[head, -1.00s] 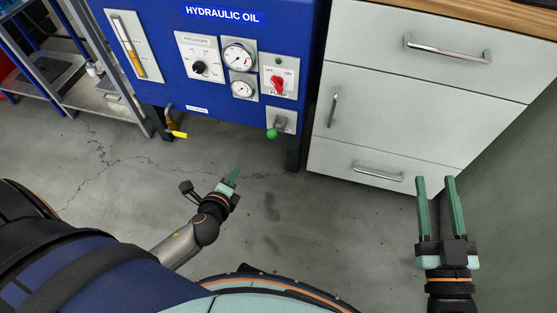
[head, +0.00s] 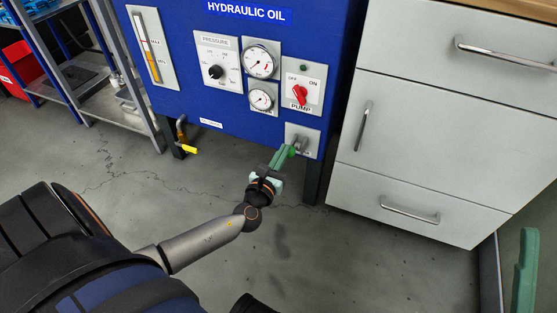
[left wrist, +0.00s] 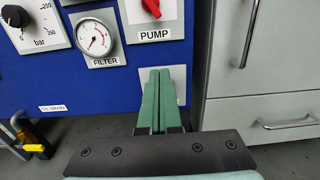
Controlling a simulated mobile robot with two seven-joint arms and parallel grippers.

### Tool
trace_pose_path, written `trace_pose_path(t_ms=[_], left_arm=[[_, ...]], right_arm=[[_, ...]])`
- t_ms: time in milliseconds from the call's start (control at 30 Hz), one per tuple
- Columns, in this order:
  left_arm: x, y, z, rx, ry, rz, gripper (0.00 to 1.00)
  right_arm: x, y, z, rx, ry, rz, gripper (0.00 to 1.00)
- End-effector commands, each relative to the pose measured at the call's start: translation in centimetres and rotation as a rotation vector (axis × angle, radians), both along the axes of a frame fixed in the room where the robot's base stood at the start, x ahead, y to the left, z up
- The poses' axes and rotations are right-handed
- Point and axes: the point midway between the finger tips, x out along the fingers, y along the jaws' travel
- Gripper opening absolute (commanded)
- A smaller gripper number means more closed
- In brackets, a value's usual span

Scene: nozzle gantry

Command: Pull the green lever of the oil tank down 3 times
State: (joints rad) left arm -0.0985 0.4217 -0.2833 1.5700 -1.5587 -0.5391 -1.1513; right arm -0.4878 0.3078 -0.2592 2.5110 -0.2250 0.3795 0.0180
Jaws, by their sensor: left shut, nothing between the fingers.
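The blue oil tank (head: 338,60), marked HYDRAULIC OIL, stands at the back of the head view. Its lever sits on a small grey plate (head: 312,141) at the lower right of the tank front. A bit of the metal lever (head: 301,143) shows there; its green knob cannot be told apart from my green fingers. My left gripper (head: 287,154) is shut and empty, with its tips at the lever; contact cannot be told. In the left wrist view its fingers (left wrist: 159,100) cover the lever. One finger of my right gripper (head: 525,270) shows at the right edge.
A grey drawer cabinet (head: 430,120) stands close to the right of the tank. A yellow-handled drain valve (head: 189,150) sticks out under the tank's left side. A metal shelf (head: 110,100) stands at the left. The floor in front is clear.

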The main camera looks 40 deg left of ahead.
Motion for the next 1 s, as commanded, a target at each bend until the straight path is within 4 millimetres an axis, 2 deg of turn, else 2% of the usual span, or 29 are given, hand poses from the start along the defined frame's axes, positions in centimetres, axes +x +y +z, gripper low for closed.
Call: trace_pose_path(t_ms=[100, 300, 1000], left_arm=[[2.2, 0.5, -0.1, -0.001, -0.002, 0.001, 0.0], [4.3, 1.0, -0.2, -0.003, 0.0, 0.001, 0.0], [4.4, 1.1, -3.5, -0.003, 0.007, 0.0, 0.0]], right_arm=[[0.0, 0.1, -0.7, -0.003, 0.003, -0.002, 0.46], [0.1, 0.1, -1.3, -0.008, 0.006, -0.004, 0.46], [0.1, 0.1, -2.3, -0.01, 0.007, -0.005, 0.46]])
